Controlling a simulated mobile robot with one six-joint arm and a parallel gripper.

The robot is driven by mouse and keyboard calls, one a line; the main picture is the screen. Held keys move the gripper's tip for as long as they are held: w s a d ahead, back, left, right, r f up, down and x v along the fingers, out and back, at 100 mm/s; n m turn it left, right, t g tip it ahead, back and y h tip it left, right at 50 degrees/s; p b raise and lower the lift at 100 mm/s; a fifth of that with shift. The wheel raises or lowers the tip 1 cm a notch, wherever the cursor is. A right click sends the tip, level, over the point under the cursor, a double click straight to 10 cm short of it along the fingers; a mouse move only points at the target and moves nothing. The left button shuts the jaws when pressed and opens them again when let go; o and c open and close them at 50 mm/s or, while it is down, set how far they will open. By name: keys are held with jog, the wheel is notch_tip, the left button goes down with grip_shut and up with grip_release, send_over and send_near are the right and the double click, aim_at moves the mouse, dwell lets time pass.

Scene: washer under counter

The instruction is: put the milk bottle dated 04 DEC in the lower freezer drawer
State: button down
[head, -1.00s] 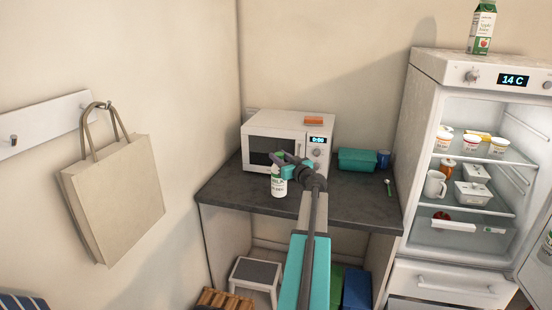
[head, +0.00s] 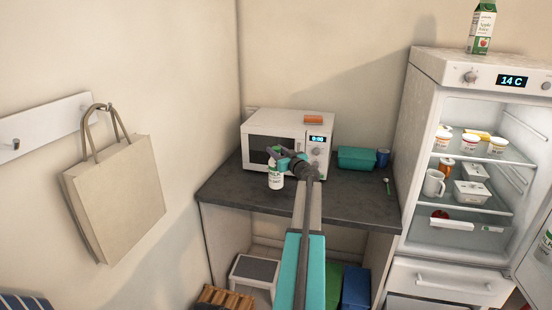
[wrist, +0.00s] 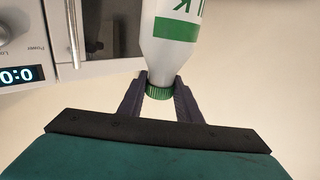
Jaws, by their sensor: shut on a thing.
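A white milk bottle (head: 275,179) with a green label band is held in front of the microwave, above the counter. My gripper (head: 276,157) is shut on its top end. In the wrist view, my gripper (wrist: 161,92) has its fingers on either side of the green cap (wrist: 158,92), and the white bottle (wrist: 170,55) shows part of its lettering. The date is too small to read. At the right stands the fridge-freezer (head: 425,70), with its upper compartment open. Below it is a white drawer front (head: 445,283) with a bar handle, which appears shut.
A white microwave (head: 250,125) with an orange sponge on top stands on the dark counter (head: 350,205). The open fridge door (head: 540,255) juts out at the right. A step stool (head: 255,270) stands below.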

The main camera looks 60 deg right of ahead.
jog(key=shift+w+d, duration=0.1)
jog(key=shift+w+d, duration=0.15)
jog(key=shift+d+f, duration=0.1)
jog(key=shift+f, duration=0.05)
jog(key=shift+f+p, duration=0.65)
jog(key=shift+f, duration=1.05)
jog(key=c, duration=1.3)
grip_release()
jog(key=shift+b+v, duration=1.45)
jog(key=shift+v, duration=4.55)
